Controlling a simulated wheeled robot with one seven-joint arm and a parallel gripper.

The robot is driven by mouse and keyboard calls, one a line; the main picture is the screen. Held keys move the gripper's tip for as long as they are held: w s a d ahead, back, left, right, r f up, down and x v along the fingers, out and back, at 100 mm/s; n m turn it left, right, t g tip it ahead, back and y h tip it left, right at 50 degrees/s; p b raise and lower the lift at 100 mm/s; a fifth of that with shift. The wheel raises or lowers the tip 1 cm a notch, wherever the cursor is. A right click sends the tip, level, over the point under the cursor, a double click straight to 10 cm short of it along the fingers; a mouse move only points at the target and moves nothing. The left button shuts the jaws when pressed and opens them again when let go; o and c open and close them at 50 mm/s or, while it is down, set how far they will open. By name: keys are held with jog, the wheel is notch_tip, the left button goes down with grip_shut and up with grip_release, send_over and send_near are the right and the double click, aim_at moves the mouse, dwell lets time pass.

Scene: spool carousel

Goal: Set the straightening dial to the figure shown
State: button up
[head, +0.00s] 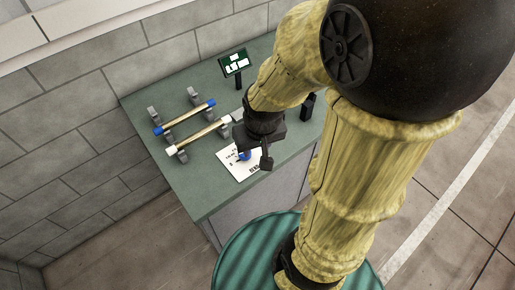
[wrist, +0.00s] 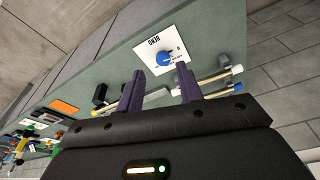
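The dial is a blue knob on a white card (head: 234,162); in the head view my gripper (head: 262,150) covers much of it. In the wrist view the blue knob (wrist: 165,58) lies just beyond my fingertips, on the white card (wrist: 180,46) with dark printing I cannot read surely. My gripper (wrist: 160,72) shows two purple fingers spread apart with nothing between them. Whether the fingers touch the knob is unclear. A small dark green screen (head: 234,64) on a post shows white marks too small to read.
The green bench (head: 209,198) holds a blue-ended rod (head: 186,116) and a white-ended rod (head: 198,138) on grey stands, left of the card. In the wrist view an orange panel (wrist: 64,106) and small coloured items (wrist: 18,145) lie at the left. A block wall stands behind.

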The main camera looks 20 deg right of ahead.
jog(key=shift+d, duration=0.3)
jog(key=o, duration=0.4)
jog(key=shift+o, duration=1.2)
jog(key=shift+w, duration=0.15)
jog(key=w+f+n+g+b, duration=0.1)
jog(key=w+f+n, duration=0.1)
jog(key=w+n, duration=0.5)
jog(key=w+f+n+g+b, duration=0.1)
jog(key=w+n, duration=0.6)
jog(key=n, duration=0.9)
jog(key=shift+d+f+n+g, duration=0.15)
jog(key=shift+f+n+g, duration=0.2)
jog(key=shift+f, duration=0.55)
